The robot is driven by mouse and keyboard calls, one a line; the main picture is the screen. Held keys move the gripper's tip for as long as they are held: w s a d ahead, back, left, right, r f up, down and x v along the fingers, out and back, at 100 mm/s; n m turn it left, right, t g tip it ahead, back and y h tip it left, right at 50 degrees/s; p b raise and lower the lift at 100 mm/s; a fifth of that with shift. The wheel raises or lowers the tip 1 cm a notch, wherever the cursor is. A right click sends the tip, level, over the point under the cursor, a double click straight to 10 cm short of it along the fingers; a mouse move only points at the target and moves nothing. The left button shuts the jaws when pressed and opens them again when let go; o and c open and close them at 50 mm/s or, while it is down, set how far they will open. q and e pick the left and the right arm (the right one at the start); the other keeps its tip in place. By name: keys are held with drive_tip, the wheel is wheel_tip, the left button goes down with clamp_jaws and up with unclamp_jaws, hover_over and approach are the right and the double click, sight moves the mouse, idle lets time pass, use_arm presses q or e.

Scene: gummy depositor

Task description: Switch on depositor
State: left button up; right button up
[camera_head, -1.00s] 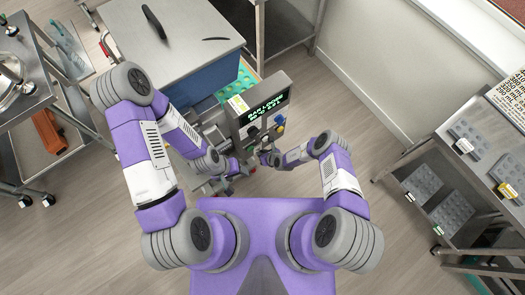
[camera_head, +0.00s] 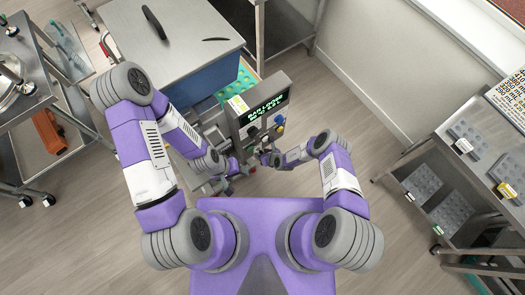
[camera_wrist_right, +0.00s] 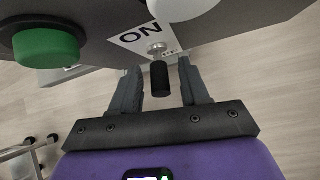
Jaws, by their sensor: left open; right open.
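The depositor (camera_head: 246,112) stands in front of me in the head view, with a lit green text display (camera_head: 265,108) on its panel. In the right wrist view, a toggle switch with a black handle (camera_wrist_right: 160,82) and a silver base sticks out beside an "ON" label (camera_wrist_right: 141,37). My right gripper (camera_wrist_right: 160,68) is open, with one finger on each side of the black handle; no clear grip shows. In the head view it is small at the panel's lower right. My left gripper (camera_head: 228,184) is open and lower, at the depositor's lower front; its fingertips are hard to make out.
A large green button (camera_wrist_right: 46,46) is left of the switch in the right wrist view, and a pale rounded part (camera_wrist_right: 185,6) is above it. A rack with trays (camera_head: 450,213) stands at the right, and a metal cart (camera_head: 35,100) at the left. Floor between is clear.

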drive_tip(key=p+v, duration=0.1)
drive_tip(key=v, duration=0.6)
drive_tip(key=shift+p, duration=0.35)
drive_tip(key=shift+r, duration=0.1)
